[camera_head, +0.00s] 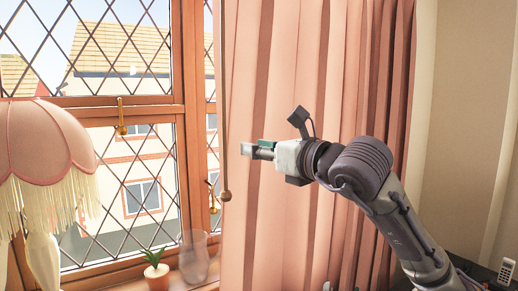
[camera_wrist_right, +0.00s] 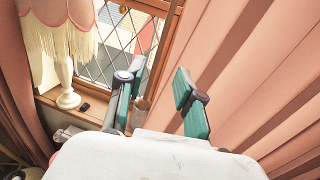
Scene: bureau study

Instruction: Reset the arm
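My right arm comes in from the lower right in the head view. The curtain (camera_wrist_right: 240,50) fills the right side of that view. My left gripper is in neither view.
A pink fringed lamp (camera_head: 45,145) stands at the left. A potted plant (camera_head: 157,272) and a clear glass (camera_head: 194,257) stand on the sill by the leaded window (camera_head: 120,190). A white remote-like object (camera_head: 506,271) is at the lower right.

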